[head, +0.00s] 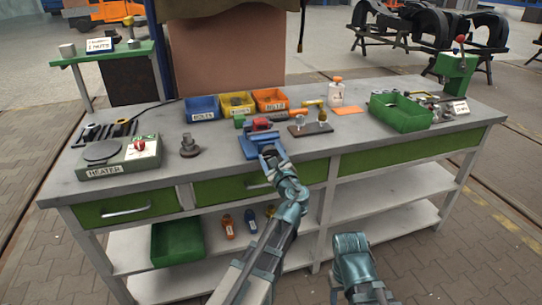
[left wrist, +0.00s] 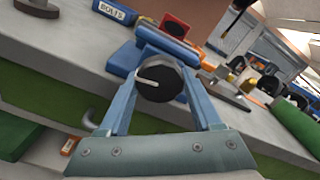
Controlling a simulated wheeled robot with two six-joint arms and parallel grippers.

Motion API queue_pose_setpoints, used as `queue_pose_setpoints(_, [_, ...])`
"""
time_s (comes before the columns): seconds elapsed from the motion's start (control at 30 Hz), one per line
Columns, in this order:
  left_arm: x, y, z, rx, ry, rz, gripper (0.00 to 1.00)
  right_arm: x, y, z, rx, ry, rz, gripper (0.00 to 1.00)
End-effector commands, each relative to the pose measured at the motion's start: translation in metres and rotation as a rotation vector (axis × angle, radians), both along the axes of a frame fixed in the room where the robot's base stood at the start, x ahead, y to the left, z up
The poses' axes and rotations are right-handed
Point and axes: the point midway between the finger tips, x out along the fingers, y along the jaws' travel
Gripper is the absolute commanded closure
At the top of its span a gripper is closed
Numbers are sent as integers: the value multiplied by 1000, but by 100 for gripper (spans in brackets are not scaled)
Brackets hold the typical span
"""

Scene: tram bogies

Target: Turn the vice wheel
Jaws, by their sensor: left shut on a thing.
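A blue vice (head: 250,143) stands at the front edge of the grey workbench, with a red part on it. Its dark round wheel (left wrist: 168,86), with a pale crank handle, shows in the left wrist view. My left gripper (head: 268,151) has its two blue fingers on either side of the wheel and is shut on it. In the head view the gripper mostly hides the wheel. Of my right arm only a teal link shows at the bottom, and no fingers are in view.
Blue, yellow and orange bins (head: 237,104) stand behind the vice. A grey heater (head: 120,160) is at the left. A brown block with pegs (head: 310,129) and a green tray (head: 402,113) are to the right. Drawers and shelves lie below the front edge.

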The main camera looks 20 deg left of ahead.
Motion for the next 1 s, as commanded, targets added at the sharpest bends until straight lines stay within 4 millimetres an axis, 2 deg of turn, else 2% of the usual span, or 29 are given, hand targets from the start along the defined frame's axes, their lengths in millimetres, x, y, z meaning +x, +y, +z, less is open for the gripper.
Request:
queue_pose_setpoints(0.3, [-1,0,0,-1,0,1,90,0,0,0,0,0,0,50])
queue_pose_setpoints(0.33, [-1,0,0,-1,0,1,31,0,0,0,0,0,0,50])
queue_pose_setpoints(0.47, [-1,0,0,-1,-1,0,7,0,0,0,0,0,0,50])
queue_pose_setpoints(0.5, [-1,0,0,-1,-1,0,4,0,0,0,0,0,0,50])
queue_pose_setpoints(0.8, [-1,0,0,0,0,0,4,0,0,0,0,0,0,50])
queue_pose_setpoints(1.0, [-8,0,0,0,0,0,4,0,0,0,0,0,0,50])
